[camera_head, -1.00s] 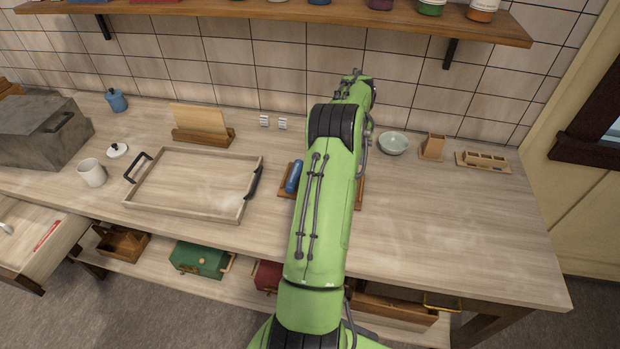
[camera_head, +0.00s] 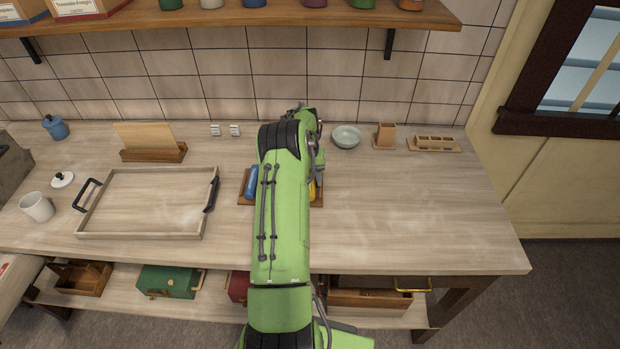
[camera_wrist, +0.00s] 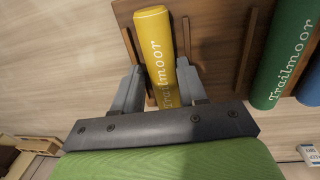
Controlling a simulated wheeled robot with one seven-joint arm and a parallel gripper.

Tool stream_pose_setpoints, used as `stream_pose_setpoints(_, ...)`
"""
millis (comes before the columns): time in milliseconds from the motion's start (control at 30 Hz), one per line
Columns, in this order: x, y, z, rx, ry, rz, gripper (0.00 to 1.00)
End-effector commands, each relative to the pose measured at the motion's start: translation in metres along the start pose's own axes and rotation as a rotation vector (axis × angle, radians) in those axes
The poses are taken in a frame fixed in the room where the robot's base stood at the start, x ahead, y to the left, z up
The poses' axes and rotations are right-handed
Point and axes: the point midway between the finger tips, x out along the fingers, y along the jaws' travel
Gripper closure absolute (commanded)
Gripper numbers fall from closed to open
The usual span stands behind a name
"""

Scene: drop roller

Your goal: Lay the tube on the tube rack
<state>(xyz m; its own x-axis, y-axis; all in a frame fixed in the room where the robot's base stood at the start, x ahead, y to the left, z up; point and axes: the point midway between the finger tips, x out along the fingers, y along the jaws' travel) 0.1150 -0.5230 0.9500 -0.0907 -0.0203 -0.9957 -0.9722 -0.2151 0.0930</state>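The tube lines up with the slot between two thin rails of the brown wooden tube rack (camera_wrist: 222,30). I cannot tell whether it rests fully on the rack. A green tube (camera_wrist: 285,52) and the edge of a blue tube (camera_wrist: 312,88) are to its right.
A wooden tray (camera_head: 148,232) with black handles stands left of the rack. A pale bowl (camera_head: 346,136), a small wooden holder (camera_head: 385,135) and a slotted wooden block (camera_head: 434,144) stand at the back right. The counter's right side is clear.

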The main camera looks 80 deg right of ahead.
Motion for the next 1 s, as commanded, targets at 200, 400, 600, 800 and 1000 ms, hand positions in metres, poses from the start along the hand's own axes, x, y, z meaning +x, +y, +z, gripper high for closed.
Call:
stream_pose_setpoints(200,-0.001,-0.004,0.000,-0.008,0.001,-0.007,0.43)
stream_pose_setpoints(400,-0.001,-0.006,0.000,-0.011,0.002,-0.009,0.43)
stream_pose_setpoints(600,-0.006,-0.006,-0.001,-0.013,0.003,-0.010,0.43)
stream_pose_setpoints(800,-0.049,-0.005,-0.002,-0.010,0.009,-0.008,0.43)
stream_pose_setpoints(1000,-0.101,-0.003,-0.001,-0.008,0.006,-0.006,0.43)
